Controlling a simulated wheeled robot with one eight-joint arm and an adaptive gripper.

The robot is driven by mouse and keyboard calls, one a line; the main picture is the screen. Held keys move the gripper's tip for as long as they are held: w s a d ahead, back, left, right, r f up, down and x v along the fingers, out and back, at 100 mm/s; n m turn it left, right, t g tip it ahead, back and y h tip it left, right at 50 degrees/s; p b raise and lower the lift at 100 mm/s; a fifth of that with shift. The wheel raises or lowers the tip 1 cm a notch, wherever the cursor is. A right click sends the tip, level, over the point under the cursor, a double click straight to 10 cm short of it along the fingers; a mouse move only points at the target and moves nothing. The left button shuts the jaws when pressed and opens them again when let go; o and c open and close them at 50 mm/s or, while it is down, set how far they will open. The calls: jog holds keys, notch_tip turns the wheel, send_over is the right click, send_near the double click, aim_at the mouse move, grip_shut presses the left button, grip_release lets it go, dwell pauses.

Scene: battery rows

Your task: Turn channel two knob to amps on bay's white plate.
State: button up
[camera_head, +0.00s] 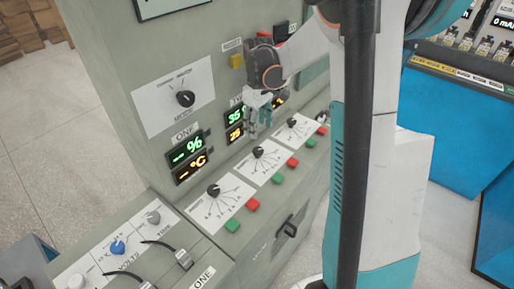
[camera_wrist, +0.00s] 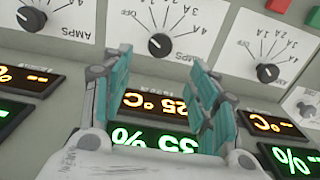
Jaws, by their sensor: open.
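Channel two's black knob (camera_head: 258,152) sits at the middle of the white plate (camera_head: 277,168), second of three on the sloped panel. In the upside-down wrist view the same knob (camera_wrist: 159,45) has a dial with OFF, amp numbers and AMPS around it. Its pointer seems turned toward OFF, but it is small. My gripper (camera_head: 262,115) is above and behind this knob, near the channel two displays (camera_head: 235,125). In the wrist view my gripper (camera_wrist: 160,62) is open and empty, its teal fingers on either side of the displays (camera_wrist: 160,105), apart from the knob.
Channel one's knob (camera_head: 214,191) and channel three's knob (camera_head: 292,123) flank it on similar plates. Green (camera_head: 278,178) and red (camera_head: 292,162) buttons line the front edge. A larger selector knob (camera_head: 186,98) is on the upright wall, and a blue knob (camera_head: 117,247) is at lower left.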

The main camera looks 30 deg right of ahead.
aim_at(258, 150)
notch_tip(258, 150, down, 10)
jog(key=b, duration=0.3)
jog(key=shift+f, duration=0.2)
jog(key=shift+c, duration=0.5)
jog(key=c, duration=1)
